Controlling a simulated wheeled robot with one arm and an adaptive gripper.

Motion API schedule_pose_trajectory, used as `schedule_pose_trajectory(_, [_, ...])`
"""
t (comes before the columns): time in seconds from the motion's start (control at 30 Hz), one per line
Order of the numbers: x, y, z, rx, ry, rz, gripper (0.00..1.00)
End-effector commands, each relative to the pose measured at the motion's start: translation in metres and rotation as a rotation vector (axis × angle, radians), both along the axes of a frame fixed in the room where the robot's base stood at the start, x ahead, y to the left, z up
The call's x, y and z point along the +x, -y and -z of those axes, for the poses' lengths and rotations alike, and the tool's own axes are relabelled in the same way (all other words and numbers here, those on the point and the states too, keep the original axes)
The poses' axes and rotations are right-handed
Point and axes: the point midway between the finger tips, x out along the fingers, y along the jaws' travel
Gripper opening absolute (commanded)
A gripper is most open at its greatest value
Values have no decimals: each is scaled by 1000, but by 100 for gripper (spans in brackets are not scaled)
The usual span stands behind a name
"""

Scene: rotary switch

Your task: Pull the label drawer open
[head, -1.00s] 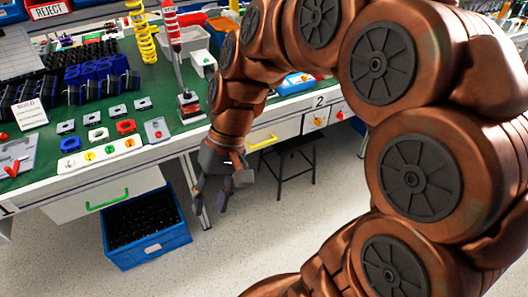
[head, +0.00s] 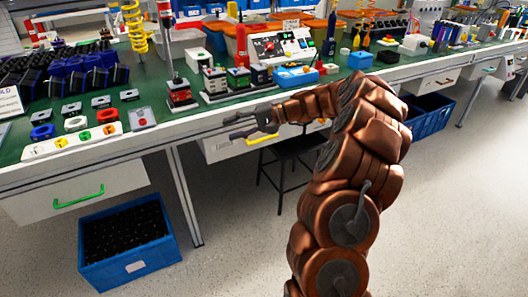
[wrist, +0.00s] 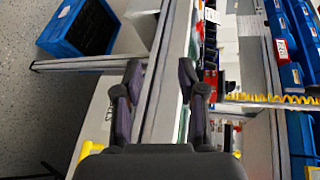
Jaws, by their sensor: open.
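The white drawer (head: 217,150) with a yellow bar handle (head: 272,137) is under the green bench's front edge, at the middle of the head view. Small dark lettering on its front is too small to read surely. The drawer looks shut. My gripper (head: 229,127) is open and empty, in front of the bench edge just above the drawer, with its fingers pointing left. In the wrist view, the open fingers (wrist: 159,72) show over the bench's edge. The yellow handle (wrist: 84,152) shows at lower left, partly hidden by the gripper body, and my fingers are apart from it.
Another drawer with a green handle (head: 78,200) is at left, with a blue crate (head: 127,245) on the floor below. A dark stool (head: 285,160) stands under the bench. Switch stacks (head: 179,92) and a control panel (head: 283,45) stand on the bench. The floor in front is clear.

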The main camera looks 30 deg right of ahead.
Motion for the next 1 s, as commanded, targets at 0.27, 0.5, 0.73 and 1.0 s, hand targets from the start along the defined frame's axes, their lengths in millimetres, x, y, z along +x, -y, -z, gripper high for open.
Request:
schedule_pose_trajectory(0.27, [18,133,95,84,78,253,40])
schedule_pose_trajectory(0.5, [12,192,129,98,116,360,40])
schedule_pose_trajectory(0.73, [22,190,134,99,122,373,40])
schedule_pose_trajectory(1.0, [51,163,140,101,119,370,40])
